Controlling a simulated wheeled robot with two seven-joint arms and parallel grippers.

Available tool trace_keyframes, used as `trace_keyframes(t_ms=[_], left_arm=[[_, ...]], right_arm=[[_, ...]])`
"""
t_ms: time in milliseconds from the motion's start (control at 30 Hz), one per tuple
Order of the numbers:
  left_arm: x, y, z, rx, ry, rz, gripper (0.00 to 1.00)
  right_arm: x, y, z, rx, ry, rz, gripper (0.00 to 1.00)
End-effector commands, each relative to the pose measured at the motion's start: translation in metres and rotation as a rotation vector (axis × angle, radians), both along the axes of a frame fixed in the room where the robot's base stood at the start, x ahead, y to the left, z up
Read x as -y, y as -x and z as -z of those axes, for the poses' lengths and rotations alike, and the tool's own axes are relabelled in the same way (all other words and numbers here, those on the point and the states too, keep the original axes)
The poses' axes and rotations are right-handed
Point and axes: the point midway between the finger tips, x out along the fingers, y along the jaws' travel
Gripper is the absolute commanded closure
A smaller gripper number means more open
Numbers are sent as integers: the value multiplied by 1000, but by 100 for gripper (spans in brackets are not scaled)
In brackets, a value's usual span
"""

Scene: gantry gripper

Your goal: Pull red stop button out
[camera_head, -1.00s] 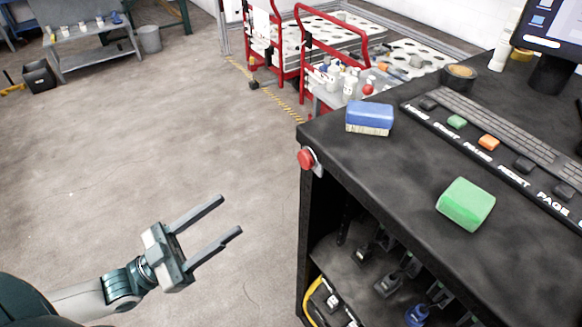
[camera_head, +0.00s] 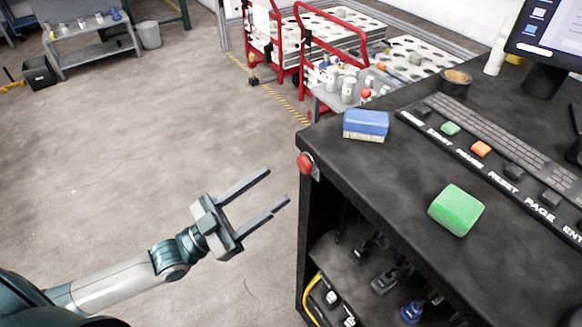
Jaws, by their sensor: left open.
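The red stop button (camera_head: 305,163) is a round red knob on the side of the black desk, near its left corner just below the top. My left gripper (camera_head: 279,186) is in front of it, to the left of the desk. Its two grey fingers are spread apart and empty. The fingertips point up and right toward the button, with a small gap showing in the picture between them and the button. My right gripper is not in view.
On the black desk (camera_head: 370,175) lie a blue brush (camera_head: 366,123), a green block (camera_head: 456,210) and a labelled button strip with a keyboard (camera_head: 500,130). Open shelves below hold tools. Red carts (camera_head: 300,60) stand behind. The floor left of the desk is clear.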

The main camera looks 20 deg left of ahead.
Motion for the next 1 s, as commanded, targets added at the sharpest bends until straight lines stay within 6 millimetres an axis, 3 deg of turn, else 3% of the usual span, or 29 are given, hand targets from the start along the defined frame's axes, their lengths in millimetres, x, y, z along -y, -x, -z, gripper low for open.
trace_keyframes(t_ms=[400, 867, 1000], left_arm=[[34, -37, -23, 2, 1, 0, 51], [40, -43, -24, 1, -1, 1, 51], [40, -43, -24, 1, -1, 1, 79]], right_arm=[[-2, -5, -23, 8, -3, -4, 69], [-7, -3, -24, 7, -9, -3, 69], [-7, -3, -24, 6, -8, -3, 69]])
